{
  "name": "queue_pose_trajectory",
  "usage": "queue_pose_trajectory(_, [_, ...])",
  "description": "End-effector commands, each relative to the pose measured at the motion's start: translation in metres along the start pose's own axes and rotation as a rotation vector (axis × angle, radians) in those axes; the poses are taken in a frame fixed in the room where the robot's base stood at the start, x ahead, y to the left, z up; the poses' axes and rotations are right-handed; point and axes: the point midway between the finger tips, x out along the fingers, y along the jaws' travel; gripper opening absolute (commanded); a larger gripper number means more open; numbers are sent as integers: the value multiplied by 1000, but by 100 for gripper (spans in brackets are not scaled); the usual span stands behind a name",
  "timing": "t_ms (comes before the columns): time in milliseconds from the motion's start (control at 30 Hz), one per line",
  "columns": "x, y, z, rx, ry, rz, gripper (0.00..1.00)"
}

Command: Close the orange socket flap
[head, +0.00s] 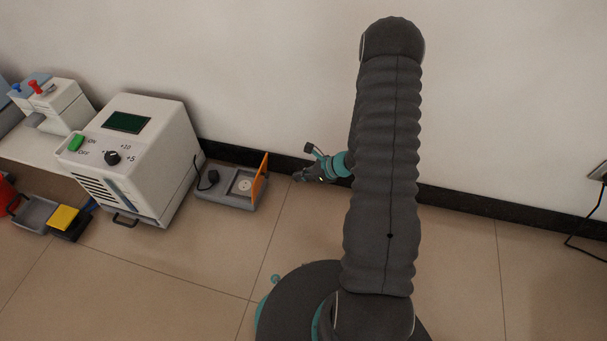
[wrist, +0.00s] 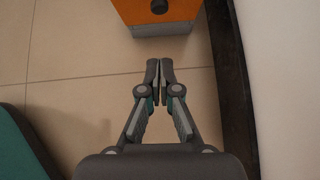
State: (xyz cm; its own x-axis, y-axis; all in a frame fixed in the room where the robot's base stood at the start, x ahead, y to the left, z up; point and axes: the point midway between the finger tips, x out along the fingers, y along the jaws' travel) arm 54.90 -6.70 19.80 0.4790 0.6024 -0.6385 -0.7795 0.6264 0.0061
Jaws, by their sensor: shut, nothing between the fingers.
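The orange socket flap (head: 261,178) stands upright, open, at the right end of a grey socket box (head: 221,199) on the floor. A round pale socket (head: 244,185) shows in the box to the left of the flap. In the wrist view the orange flap (wrist: 158,10) faces me at the top, with a dark round knob on it. My gripper (head: 298,176) is to the right of the flap, apart from it. In the wrist view my gripper (wrist: 159,66) is shut and empty, its fingertips a short way below the flap.
A white machine (head: 150,150) with a dark screen and knob stands left of the socket box. A black plug (head: 209,180) sits in the box's left part. The wall with its dark skirting (head: 460,204) runs close behind. Open tiled floor lies in front.

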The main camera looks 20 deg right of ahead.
Motion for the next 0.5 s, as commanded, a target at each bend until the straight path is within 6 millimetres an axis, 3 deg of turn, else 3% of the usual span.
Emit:
queue_pose_trajectory(300, [61,1,-1,-3,1,4,0])
queue_pose_trajectory(500, [78,0,21,-5,1,1,0])
